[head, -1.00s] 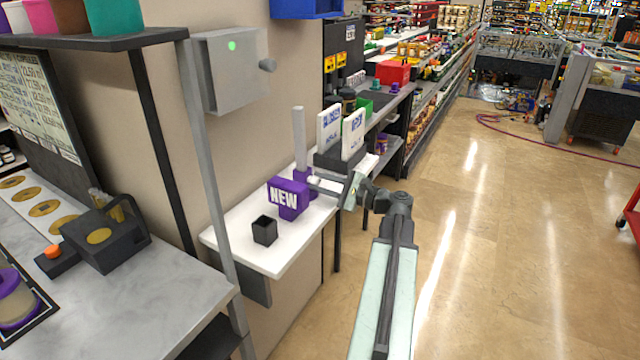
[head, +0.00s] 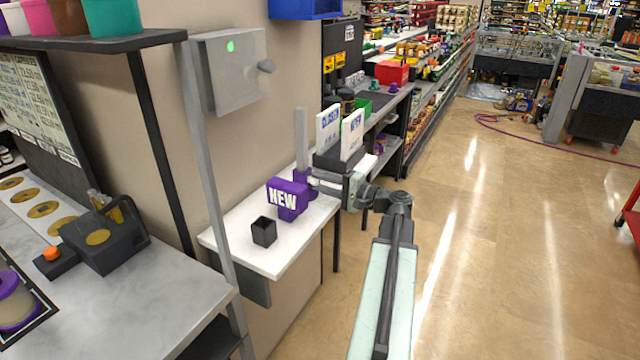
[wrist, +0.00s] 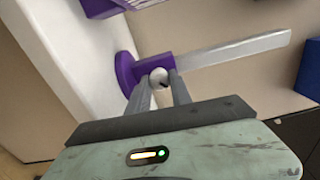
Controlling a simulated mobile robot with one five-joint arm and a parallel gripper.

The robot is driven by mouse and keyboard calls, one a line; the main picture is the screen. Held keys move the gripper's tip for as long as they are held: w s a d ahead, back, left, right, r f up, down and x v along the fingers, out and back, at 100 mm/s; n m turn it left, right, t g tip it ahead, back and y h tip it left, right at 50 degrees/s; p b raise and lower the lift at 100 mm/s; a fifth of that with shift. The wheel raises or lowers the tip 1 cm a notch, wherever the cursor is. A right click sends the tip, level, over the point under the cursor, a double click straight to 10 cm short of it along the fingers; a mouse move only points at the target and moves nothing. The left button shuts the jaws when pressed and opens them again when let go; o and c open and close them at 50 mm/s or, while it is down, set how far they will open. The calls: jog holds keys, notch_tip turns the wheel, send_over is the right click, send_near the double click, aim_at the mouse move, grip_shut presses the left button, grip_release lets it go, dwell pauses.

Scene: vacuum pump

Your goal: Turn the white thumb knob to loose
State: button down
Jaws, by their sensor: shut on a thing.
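The white thumb knob (wrist: 158,77) sits on the side of a purple collar (wrist: 126,74) that carries a pale post (wrist: 235,50). My gripper (wrist: 160,84) is shut on the knob, with one grey finger on each side of it. In the head view the post (head: 301,138) stands upright on the white table, and my gripper (head: 318,186) reaches the purple collar (head: 304,180) from the right. The knob itself is hidden there by the fingers.
A purple NEW sign block (head: 288,197) and a small black cup (head: 264,232) stand on the white table (head: 235,232). White sign cards (head: 352,135) in a dark holder stand close behind my gripper.

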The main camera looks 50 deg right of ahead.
jog(key=n, duration=0.4)
jog(key=shift+n, duration=0.3)
jog(key=n, duration=0.4)
jog(key=shift+r+n, duration=0.1)
jog(key=shift+n, duration=0.3)
jog(key=shift+a, duration=0.1)
jog(key=c, duration=1.1)
grip_release()
jog(key=shift+c, duration=0.2)
jog(key=v, duration=0.8)
